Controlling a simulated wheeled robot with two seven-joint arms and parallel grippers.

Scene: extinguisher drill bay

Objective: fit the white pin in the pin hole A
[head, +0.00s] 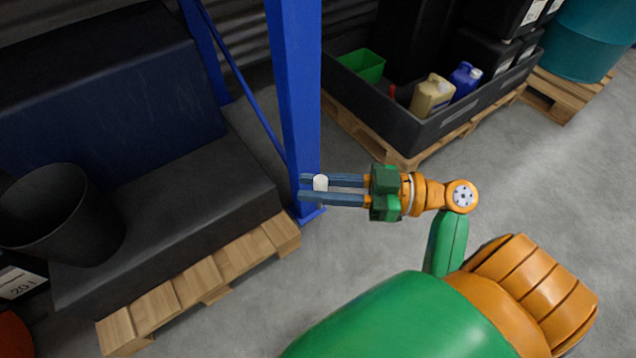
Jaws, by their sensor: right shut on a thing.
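The white pin (320,184) is a small pale cylinder between the fingertips of my right gripper (318,189). The gripper has long blue-grey fingers and reaches left from the orange and green arm. It is shut on the pin and holds it in front of the foot of a blue upright post (296,110). I cannot tell whether the pin touches the post. I see no pin hole A in this view. My left gripper is not in view.
A dark bin (60,215) and a black box-like unit (170,185) on a wooden pallet (205,275) stand at left. A black spill tray (400,125) with jugs stands behind right. A teal drum (590,40) is far right. Grey floor is clear at right.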

